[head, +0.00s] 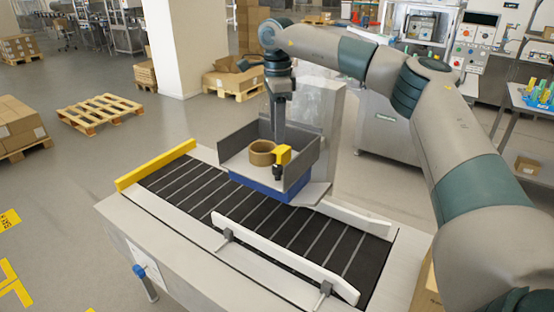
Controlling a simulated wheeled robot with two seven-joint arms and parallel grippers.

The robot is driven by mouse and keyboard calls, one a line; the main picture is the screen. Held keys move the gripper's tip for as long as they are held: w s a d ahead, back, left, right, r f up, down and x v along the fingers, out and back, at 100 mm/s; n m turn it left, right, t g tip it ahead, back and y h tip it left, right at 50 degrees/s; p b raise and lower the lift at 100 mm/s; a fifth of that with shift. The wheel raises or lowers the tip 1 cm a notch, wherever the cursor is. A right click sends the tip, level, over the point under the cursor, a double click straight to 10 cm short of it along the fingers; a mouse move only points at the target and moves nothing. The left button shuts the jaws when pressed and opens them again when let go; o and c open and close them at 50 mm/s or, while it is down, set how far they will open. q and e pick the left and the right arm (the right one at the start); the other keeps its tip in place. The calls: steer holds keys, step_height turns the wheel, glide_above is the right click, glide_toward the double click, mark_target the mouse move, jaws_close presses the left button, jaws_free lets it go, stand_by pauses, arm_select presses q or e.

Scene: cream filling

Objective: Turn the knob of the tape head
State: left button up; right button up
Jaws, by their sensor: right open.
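The tape head (305,156) is a grey open-sided housing with a brown tape roll (262,152), standing over the conveyor on a blue base (262,188). A yellow block (283,155) with a small dark part (277,172) below it sits at its front, beside the tape roll. I cannot tell for sure which part is the knob. My right arm reaches in from the right and its wrist points down above the tape head. My right gripper (281,98) is open, above the yellow block; its fingertips are hard to make out against the grey upright. My left gripper is out of view.
The black conveyor (190,186) runs under the tape head, with a yellow end bar (156,165) and a white guide rail (285,257). A grey column (340,130) stands behind. Pallets, boxes and machines are farther back. Floor to the left is mostly open.

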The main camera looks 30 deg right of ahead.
mark_target(277, 167)
step_height(277, 167, down, 10)
steer(key=p, duration=0.3)
steer(key=shift+f+p, duration=0.4)
steer(key=shift+f, duration=0.3)
steer(key=c, duration=1.1)
